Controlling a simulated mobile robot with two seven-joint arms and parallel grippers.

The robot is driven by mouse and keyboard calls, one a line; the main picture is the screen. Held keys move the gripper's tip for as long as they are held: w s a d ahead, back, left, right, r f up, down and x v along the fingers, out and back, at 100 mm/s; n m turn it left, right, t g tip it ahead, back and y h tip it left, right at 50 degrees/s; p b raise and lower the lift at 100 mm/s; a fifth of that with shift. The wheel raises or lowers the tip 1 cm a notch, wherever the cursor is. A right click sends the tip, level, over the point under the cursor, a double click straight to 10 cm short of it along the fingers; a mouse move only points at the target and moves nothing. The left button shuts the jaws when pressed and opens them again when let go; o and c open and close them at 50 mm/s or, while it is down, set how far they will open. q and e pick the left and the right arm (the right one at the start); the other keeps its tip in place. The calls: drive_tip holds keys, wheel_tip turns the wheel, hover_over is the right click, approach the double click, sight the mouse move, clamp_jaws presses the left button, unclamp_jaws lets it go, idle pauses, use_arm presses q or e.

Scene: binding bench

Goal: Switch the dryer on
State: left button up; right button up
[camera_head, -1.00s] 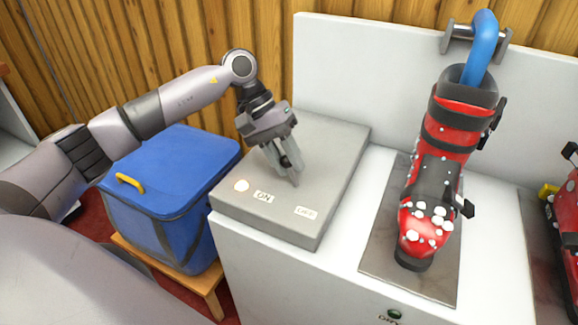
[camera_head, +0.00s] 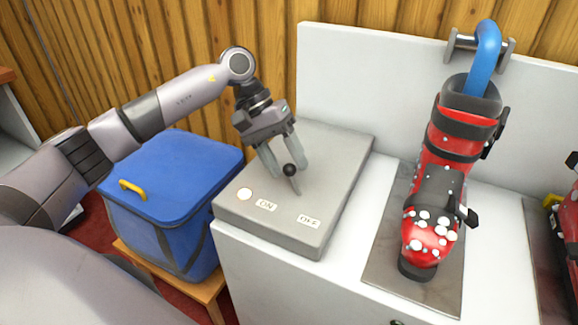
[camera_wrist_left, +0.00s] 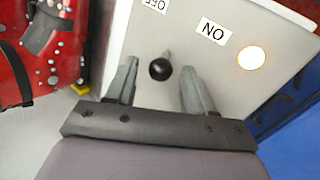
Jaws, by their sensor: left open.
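The dryer's grey control box (camera_head: 340,165) sits on the white bench, with an ON label (camera_head: 266,205) and an OFF label (camera_head: 309,222). A short lever with a black ball knob (camera_head: 290,170) rises from its top; the knob also shows in the left wrist view (camera_wrist_left: 160,70). My left gripper (camera_head: 283,168) is open, its fingers on either side of the knob, with gaps visible in the wrist view. A pale, bright round lamp (camera_head: 245,194) is beside the ON label. I cannot tell clearly which label the lever leans toward. My right gripper is out of view.
A red boot (camera_head: 443,150) with white spots stands on a grey mat (camera_head: 385,262), a blue hose (camera_head: 487,55) in its top. A blue bin (camera_head: 165,170) with a yellow handle stands left of the bench. Part of another red boot (camera_head: 570,235) shows at the right edge.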

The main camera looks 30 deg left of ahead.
use_arm(q)
drive_tip(key=v, duration=0.5)
drive_tip(key=shift+s, duration=0.1)
idle(0.4)
